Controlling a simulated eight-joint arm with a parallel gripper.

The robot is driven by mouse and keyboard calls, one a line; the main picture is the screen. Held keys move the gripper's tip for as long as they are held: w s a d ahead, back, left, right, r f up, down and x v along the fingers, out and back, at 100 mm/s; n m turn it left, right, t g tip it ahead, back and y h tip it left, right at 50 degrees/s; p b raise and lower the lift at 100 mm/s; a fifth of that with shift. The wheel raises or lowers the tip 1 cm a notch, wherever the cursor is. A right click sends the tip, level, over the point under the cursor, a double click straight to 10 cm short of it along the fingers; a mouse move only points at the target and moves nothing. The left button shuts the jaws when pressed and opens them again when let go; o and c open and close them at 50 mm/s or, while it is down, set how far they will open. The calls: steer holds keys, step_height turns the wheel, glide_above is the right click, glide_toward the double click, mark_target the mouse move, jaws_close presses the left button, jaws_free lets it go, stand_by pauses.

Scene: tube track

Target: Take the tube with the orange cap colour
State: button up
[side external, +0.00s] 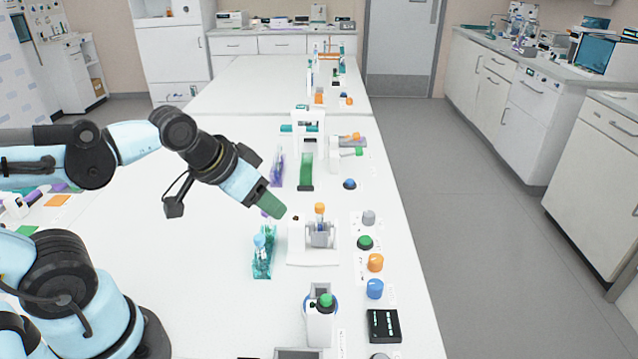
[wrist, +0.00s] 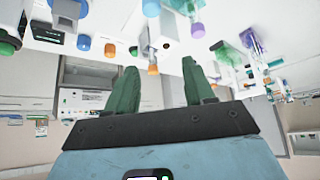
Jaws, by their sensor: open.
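The tube with the orange cap (side external: 320,209) stands upright in a small grey and white holder (side external: 298,257) on the white bench. In the wrist view, which looks upside down, the orange-capped tube (wrist: 153,69) shows between the finger directions, beyond the tips. My gripper (side external: 272,204) is tilted downward, up and to the left of the tube in the side view, apart from it. Its two green fingers (wrist: 160,66) are spread in the wrist view with nothing between them.
A teal rack with a blue-capped tube (side external: 263,258) stands left of the holder. Grey, green, orange (side external: 376,263) and blue knobs line the right edge. A white device with a green top (side external: 319,322) and a black box (side external: 384,326) are in front. A purple rack (side external: 277,167) stands behind.

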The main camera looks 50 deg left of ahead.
stand_by(0.5)
step_height(320, 180, up, 6)
steer(key=g, duration=0.7)
glide_above(320, 205)
steer(key=f, duration=0.6)
steer(key=shift+s+f, duration=0.3)
steer(key=shift+f, duration=0.05)
steer(key=f, duration=0.3)
steer(key=shift+w+f, duration=0.4)
steer(key=shift+f, duration=0.7)
jaws_close()
